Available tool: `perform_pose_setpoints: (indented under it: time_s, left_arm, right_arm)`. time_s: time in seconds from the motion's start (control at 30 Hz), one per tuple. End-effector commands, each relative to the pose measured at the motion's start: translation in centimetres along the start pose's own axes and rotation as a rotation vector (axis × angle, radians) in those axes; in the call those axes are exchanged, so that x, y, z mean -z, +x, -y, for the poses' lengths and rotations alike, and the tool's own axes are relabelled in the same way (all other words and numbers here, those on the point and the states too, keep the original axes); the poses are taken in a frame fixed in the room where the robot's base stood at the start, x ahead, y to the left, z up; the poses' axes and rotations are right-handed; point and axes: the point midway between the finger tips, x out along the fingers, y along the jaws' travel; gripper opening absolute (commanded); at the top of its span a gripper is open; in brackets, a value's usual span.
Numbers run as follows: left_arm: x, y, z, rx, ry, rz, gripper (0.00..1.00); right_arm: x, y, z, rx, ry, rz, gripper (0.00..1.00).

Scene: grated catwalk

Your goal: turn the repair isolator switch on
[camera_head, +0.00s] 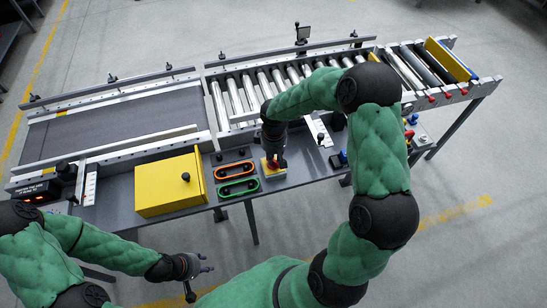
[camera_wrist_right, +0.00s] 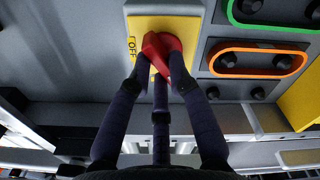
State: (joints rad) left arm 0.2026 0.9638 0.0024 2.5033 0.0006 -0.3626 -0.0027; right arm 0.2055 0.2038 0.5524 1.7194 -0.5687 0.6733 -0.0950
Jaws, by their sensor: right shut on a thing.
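The repair isolator switch is a red knob (camera_wrist_right: 168,48) on a yellow plate (camera_wrist_right: 190,24), seen close up in the right wrist view. An "OFF" label (camera_wrist_right: 131,48) shows on the plate left of the knob. In the head view the yellow plate (camera_head: 274,174) sits at the desk's front edge. My right gripper (camera_wrist_right: 163,76) has its fingers closed around the red knob; the fingers hide part of it. In the head view this gripper (camera_head: 271,158) reaches down onto the switch. My left gripper (camera_head: 203,279) is open and empty, in front of the desk at lower left.
Orange-rimmed (camera_head: 235,170) and green-rimmed (camera_head: 238,187) button panels lie left of the switch. A yellow box (camera_head: 170,186) stands further left. A belt conveyor (camera_head: 120,125) and a roller conveyor (camera_head: 237,100) run behind. Floor in front is clear.

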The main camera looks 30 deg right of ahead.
Motion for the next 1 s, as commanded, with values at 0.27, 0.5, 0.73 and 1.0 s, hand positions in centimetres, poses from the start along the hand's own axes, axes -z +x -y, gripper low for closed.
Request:
perform_pose_setpoints:
  time_s: [0.27,0.5,0.73,1.0]
  left_arm:
    - [0.0,0.9,0.3,0.0,0.0,0.0,0.4]
    - [0.1,1.4,0.5,0.0,0.0,0.0,0.4]
    - [0.1,1.7,0.6,0.0,0.0,0.0,0.4]
    - [0.1,1.8,0.6,0.0,0.0,0.0,0.4]
  right_arm:
    - [-0.1,0.1,0.0,0.0,0.256,-0.002,0.0]
    - [-0.1,0.0,0.0,0.0,0.431,-0.002,0.0]
    - [-0.2,0.0,0.0,0.0,0.538,-0.001,0.0]
    - [-0.2,0.0,0.0,0.0,0.588,-0.001,0.0]
